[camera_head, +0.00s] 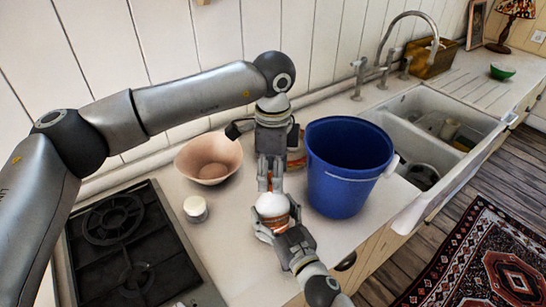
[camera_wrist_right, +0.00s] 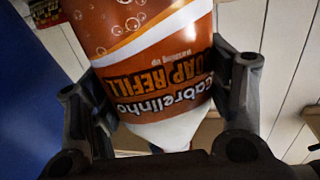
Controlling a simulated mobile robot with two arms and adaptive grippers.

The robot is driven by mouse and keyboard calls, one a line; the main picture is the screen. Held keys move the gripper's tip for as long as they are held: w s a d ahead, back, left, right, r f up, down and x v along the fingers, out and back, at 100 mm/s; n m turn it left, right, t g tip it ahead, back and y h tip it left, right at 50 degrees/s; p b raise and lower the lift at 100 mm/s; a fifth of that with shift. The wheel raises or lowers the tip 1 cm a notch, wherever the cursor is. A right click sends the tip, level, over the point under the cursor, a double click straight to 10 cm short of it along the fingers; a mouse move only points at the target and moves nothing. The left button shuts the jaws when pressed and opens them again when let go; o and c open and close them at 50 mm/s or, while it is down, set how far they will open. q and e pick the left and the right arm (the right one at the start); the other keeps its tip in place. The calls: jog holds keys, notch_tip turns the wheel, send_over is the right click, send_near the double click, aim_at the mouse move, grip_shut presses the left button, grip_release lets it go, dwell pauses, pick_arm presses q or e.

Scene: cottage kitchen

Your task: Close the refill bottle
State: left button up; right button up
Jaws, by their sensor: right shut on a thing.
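The refill bottle (camera_head: 272,206), white on top with an orange-brown label, is held over the counter between the bowl and the bucket. My right gripper (camera_head: 272,222) is shut around its sides. In the right wrist view the bottle (camera_wrist_right: 155,60) fills the space between the two fingers, its "SOAP REFILL" label upside down in the picture. My left gripper (camera_head: 270,184) points down just above the bottle's top; whether its fingers hold a cap or touch the bottle is too small to tell. The bottle's opening cannot be made out.
A pinkish bowl (camera_head: 209,158) and a small white lidded jar (camera_head: 195,208) stand left of the bottle. A blue bucket (camera_head: 345,180) stands close on the right, before the sink (camera_head: 400,110). A black hob (camera_head: 125,250) is at the left front.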

pick_arm(q)
jog(key=shift+f, duration=0.75)
jog(key=shift+c, duration=0.3)
